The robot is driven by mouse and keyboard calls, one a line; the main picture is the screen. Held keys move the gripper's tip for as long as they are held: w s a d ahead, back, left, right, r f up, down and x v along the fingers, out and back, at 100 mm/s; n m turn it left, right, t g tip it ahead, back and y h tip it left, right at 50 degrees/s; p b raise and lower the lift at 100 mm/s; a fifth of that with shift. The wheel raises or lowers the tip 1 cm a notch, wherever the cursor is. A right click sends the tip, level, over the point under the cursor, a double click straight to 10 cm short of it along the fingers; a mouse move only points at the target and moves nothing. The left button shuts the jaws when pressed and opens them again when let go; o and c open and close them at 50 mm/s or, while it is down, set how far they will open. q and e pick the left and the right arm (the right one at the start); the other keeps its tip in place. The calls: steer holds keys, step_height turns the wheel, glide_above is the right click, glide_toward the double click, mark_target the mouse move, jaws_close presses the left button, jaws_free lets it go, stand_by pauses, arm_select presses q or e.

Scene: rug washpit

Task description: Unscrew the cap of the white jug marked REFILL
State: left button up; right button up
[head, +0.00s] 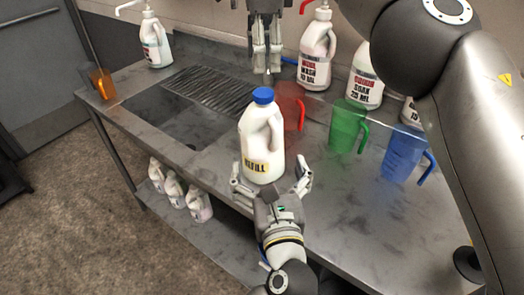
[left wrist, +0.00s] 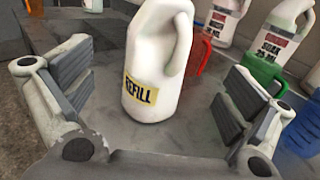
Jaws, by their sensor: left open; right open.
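The white jug (head: 262,140) with a yellow REFILL label stands upright on the metal bench. Its blue cap (head: 263,95) is on top; the cap is out of frame in the left wrist view, where the jug body (left wrist: 155,65) shows. My left gripper (head: 271,182) is open, low at the jug's front, with one finger to each side. In the left wrist view its fingers stand apart from the jug. My right gripper (head: 267,80) points down from above, just over and behind the cap. Its fingers look close together, with nothing visibly held.
Red (head: 291,105), green (head: 347,127) and blue (head: 404,153) measuring jugs stand right of the white jug. Pump bottles (head: 316,55) line the wall behind. A sink (head: 165,115) with a ribbed drainer is at left. An orange cup (head: 102,84) sits at the far left edge.

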mark_target(261, 134)
arm_select(q)
steer(key=w, duration=0.3)
steer(key=w+a, duration=0.1)
steer(key=w, duration=0.6)
steer(key=shift+w+a, duration=0.2)
steer(key=shift+w, duration=0.05)
jaws_close()
stand_by(0.4)
steer(key=c, duration=1.3)
jaws_free()
steer(key=shift+s, duration=0.1)
